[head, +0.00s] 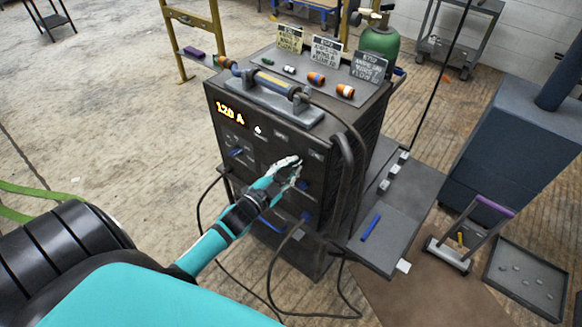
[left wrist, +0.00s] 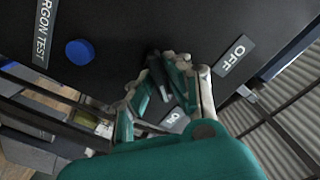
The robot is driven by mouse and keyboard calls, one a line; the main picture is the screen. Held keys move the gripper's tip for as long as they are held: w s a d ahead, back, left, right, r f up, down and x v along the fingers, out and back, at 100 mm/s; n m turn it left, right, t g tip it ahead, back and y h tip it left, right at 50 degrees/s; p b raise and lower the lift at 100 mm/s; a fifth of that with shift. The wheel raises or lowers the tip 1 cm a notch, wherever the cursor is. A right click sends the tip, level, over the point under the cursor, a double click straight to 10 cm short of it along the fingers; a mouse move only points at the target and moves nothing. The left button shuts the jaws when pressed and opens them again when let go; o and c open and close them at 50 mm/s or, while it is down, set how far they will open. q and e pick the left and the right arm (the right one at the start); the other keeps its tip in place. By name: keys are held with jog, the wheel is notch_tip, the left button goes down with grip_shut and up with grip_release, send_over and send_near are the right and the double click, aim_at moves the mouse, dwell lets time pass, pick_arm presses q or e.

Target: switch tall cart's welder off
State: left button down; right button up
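The dark box-shaped welder (head: 237,165) stands in the middle of the head view, its front panel lit with an orange "120 A" readout (head: 230,111). My left gripper (head: 294,166) reaches the right part of that panel. In the left wrist view my left gripper (left wrist: 157,76) has its fingertips close together on either side of a dark switch lever (left wrist: 156,70). An OFF label (left wrist: 235,55) sits to the right of the lever and an ON label (left wrist: 174,119) below it. The fingers partly hide the lever, so I cannot tell its setting. My right gripper is not in view.
A blue button (left wrist: 80,51) sits by the ARGON TEST label (left wrist: 44,35). Black cables (head: 273,270) hang in front of the welder. A side shelf (head: 385,235) sticks out at right, with a blue stick (head: 371,227). A green gas cylinder (head: 381,42) stands behind.

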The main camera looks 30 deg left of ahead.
pick_arm(q)
jog(key=shift+n, duration=0.4)
jog(key=n+p, duration=0.1)
jog(key=n, duration=0.1)
jog(key=shift+r+n+p, duration=0.1)
jog(key=shift+n+p, duration=0.3)
jog(key=n+p, duration=0.1)
jog(key=n, duration=0.3)
jog(key=shift+n, duration=0.3)
jog(key=n, duration=0.4)
jog(key=shift+p, duration=0.4)
jog(key=shift+n, duration=2.1)
jog(key=c, duration=1.3)
grip_release()
jog(key=shift+c, duration=0.2)
jog(key=shift+s, duration=0.1)
